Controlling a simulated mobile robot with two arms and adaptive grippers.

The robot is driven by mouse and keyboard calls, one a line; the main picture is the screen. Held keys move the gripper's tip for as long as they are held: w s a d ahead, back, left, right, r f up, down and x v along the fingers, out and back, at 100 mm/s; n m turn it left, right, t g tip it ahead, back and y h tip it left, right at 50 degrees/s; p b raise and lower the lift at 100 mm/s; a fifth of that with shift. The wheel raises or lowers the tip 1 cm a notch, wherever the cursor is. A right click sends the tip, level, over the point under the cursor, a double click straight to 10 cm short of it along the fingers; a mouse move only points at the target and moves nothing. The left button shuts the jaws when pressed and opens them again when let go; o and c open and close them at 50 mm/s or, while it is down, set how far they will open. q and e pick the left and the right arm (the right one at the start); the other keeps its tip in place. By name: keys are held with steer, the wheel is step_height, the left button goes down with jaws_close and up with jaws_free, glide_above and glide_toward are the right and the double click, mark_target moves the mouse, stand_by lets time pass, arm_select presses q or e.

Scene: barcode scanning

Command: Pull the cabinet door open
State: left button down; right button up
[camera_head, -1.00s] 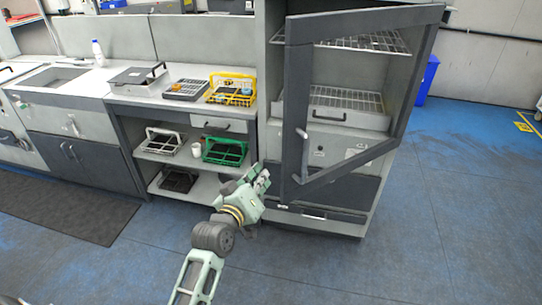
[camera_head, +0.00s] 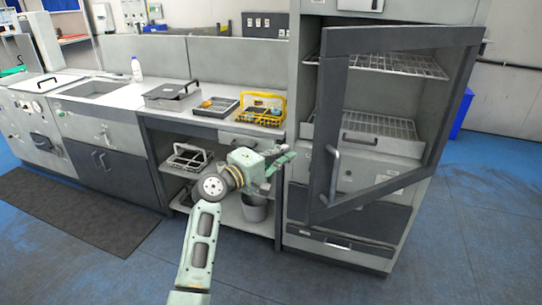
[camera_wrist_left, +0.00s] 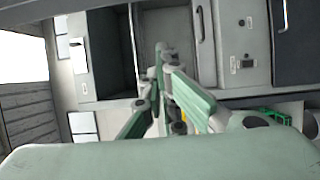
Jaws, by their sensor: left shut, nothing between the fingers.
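The tall grey cabinet (camera_head: 300,120) stands right of the counter. Its dark-framed door (camera_head: 328,110) is swung partway open, hinged on the right, with its free edge toward me. The upright light handle (camera_head: 333,175) is low on that free edge. My left gripper (camera_head: 288,158) is shut and empty, left of the door and handle and apart from them in the picture. In the left wrist view the green fingers (camera_wrist_left: 160,70) are together, with cabinet fronts behind them. My right gripper is not in view.
Wire racks (camera_head: 385,65) show inside the cabinet. The counter (camera_head: 110,93) holds a yellow crate (camera_head: 262,117), a dark tray and a white bottle (camera_head: 136,68). Shelves with a crate (camera_head: 187,157) and a grey bin (camera_head: 254,208) lie below.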

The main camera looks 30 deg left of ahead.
arm_select(q)
steer(key=d, duration=0.1)
steer(key=d+p, duration=0.2)
steer(key=d, duration=0.1)
steer(key=shift+w+d, duration=0.1)
steer(key=shift+w, duration=0.2)
steer(key=shift+f, duration=0.1)
